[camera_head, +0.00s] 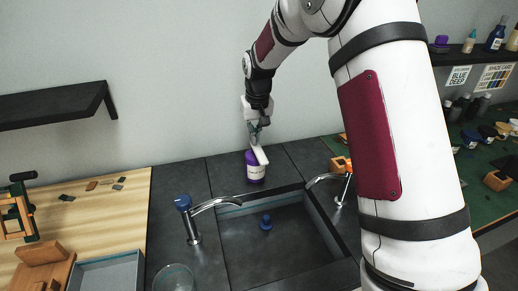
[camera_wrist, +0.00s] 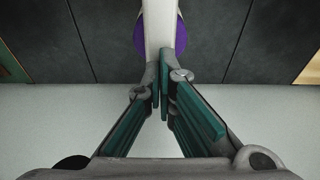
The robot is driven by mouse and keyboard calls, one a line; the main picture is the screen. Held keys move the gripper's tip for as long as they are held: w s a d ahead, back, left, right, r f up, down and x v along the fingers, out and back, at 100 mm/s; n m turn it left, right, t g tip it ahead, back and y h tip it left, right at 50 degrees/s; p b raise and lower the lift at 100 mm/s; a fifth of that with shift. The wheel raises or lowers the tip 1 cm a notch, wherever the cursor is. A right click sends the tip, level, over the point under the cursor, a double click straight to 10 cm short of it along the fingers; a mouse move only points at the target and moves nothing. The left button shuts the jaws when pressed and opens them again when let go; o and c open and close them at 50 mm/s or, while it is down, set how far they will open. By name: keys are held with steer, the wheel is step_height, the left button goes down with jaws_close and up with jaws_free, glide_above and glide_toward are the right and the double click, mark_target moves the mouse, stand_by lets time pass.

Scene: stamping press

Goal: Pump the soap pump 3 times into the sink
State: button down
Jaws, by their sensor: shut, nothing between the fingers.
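The soap pump (camera_head: 254,171) is a purple bottle with a pale label, standing upright on the dark counter behind the sink. Its white pump head (camera_head: 260,155) points forward toward the sink. My gripper (camera_head: 256,138) points down with its fingers shut, right at the top of the pump head. In the wrist view my shut fingertips (camera_wrist: 160,75) are over the near end of the white pump head (camera_wrist: 159,25), with nothing held. The purple bottle (camera_wrist: 182,38) shows on both sides below it. I cannot tell whether the fingertips touch the head. The sink (camera_head: 300,236) is a dark basin.
A blue-handled tap (camera_head: 190,222) stands left of the sink, and another tap (camera_head: 341,188) stands right. A small blue object (camera_head: 266,222) is in the basin. A glass bowl (camera_head: 174,278) and a grey tray (camera_head: 106,274) are at the front left. A black shelf (camera_head: 55,107) hangs left.

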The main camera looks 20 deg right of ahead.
steer(key=shift+r, duration=2.55)
steer(key=shift+f, duration=0.15)
steer(key=shift+f, duration=2.45)
steer(key=shift+r, duration=2.6)
steer(key=shift+f, duration=0.1)
